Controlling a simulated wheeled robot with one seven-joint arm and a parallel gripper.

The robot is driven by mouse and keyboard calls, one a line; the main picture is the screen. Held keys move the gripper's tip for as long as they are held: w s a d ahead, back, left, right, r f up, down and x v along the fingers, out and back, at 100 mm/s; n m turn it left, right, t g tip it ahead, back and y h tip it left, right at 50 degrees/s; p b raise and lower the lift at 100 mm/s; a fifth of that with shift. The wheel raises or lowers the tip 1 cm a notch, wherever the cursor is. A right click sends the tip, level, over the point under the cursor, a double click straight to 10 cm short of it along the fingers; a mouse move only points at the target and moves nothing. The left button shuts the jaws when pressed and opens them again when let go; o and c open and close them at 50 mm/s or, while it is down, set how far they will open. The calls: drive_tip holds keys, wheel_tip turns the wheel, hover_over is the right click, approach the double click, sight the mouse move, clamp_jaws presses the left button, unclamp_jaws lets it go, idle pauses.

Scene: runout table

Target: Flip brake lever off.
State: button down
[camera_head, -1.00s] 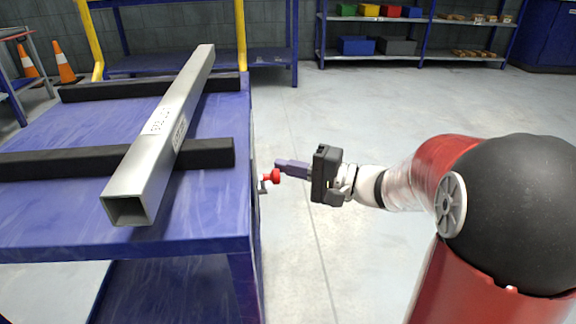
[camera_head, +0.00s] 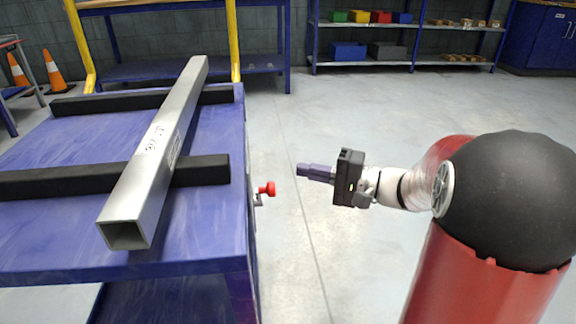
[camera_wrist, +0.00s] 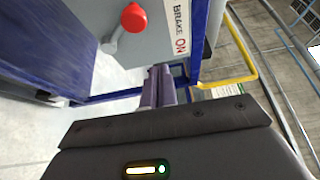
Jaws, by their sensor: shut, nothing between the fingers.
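The brake lever has a red knob (camera_head: 267,189) on a short grey arm, at the right side of the blue table. In the wrist view the red knob (camera_wrist: 134,17) is near the top, its grey arm (camera_wrist: 114,39) slanting down-left to a pivot on a grey plate (camera_wrist: 162,40). The plate carries a "BRAKE ON" label (camera_wrist: 179,28) right of the knob. My gripper (camera_head: 301,170) is shut and empty, to the right of the knob and apart from it. Its purple fingers (camera_wrist: 159,72) point toward the table's side in the wrist view.
The blue table (camera_head: 60,235) bears two black bars (camera_head: 200,171) with a square metal tube (camera_head: 150,185) across them. Clear floor lies right of the table. A shelf with bins (camera_head: 347,51) and orange cones (camera_head: 55,70) stand at the back.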

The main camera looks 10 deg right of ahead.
drive_tip(key=shift+s+d+f, duration=0.25)
drive_tip(key=shift+d, duration=0.4)
drive_tip(key=shift+s+d+f, duration=0.2)
drive_tip(key=shift+s+d, duration=0.1)
drive_tip(key=shift+d, duration=0.3)
drive_tip(key=shift+s+d+f, duration=0.25)
drive_tip(key=shift+d, duration=0.4)
